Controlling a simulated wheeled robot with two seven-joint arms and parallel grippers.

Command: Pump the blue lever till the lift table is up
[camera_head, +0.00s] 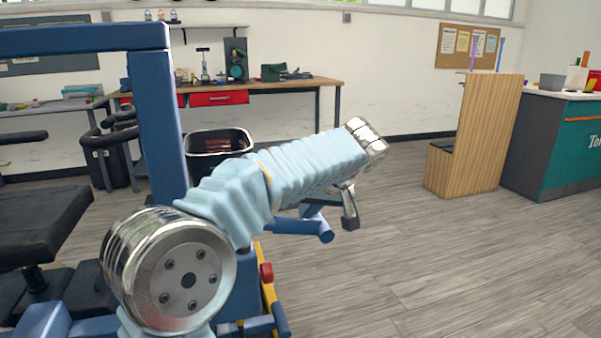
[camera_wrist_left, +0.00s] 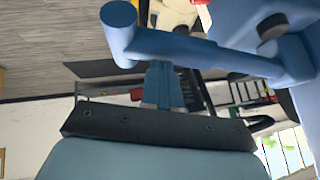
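The blue lever (camera_head: 300,228) runs out from the blue frame, below my left forearm in the head view. Its rounded end points right. In the left wrist view the blue bar (camera_wrist_left: 205,50) crosses the top, just beyond the dark palm of my left gripper. My left gripper (camera_head: 349,208) hangs from the wrist close to the lever's end. Its fingers are partly hidden, and I cannot tell whether they touch or hold the lever. The lift table is mostly hidden by my arm; a yellow edge (camera_head: 268,290) shows low down. My right gripper is not in view.
A tall blue frame (camera_head: 160,130) stands at the left beside a black seat (camera_head: 40,220). A workbench (camera_head: 290,88) and a black bin (camera_head: 215,145) are behind. A wooden stand (camera_head: 475,135) and a teal counter (camera_head: 570,150) are right. The floor at front right is clear.

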